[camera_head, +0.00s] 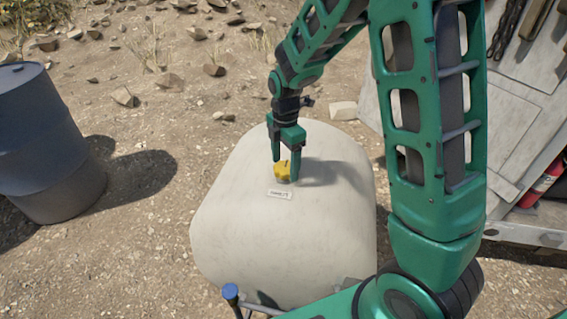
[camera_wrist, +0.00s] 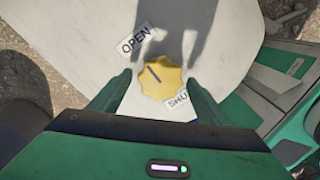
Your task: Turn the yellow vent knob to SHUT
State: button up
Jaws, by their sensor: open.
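The yellow vent knob (camera_head: 282,171) sits on top of the pale rounded tank (camera_head: 235,215). In the wrist view the scalloped knob (camera_wrist: 161,82) lies between my fingertips, with a dark pointer line slanting toward its upper left, on the side of the OPEN label (camera_wrist: 134,40). The SHUT label (camera_wrist: 177,101) is at the knob's lower right, its last letter cut off from view. My gripper (camera_head: 288,165) points down over the knob, fingers open on either side of it. In the wrist view my gripper (camera_wrist: 161,85) shows gaps between the fingers and the knob.
A dark blue barrel (camera_head: 45,140) stands on the ground at the left. A grey cabinet or trailer (camera_head: 525,100) with a red extinguisher-like cylinder (camera_head: 541,184) is at the right. A blue-capped handle (camera_head: 230,291) rises at the tank's near edge. Rocks lie behind.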

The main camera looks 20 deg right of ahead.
jog(key=shift+c, duration=0.3)
jog(key=c, duration=1)
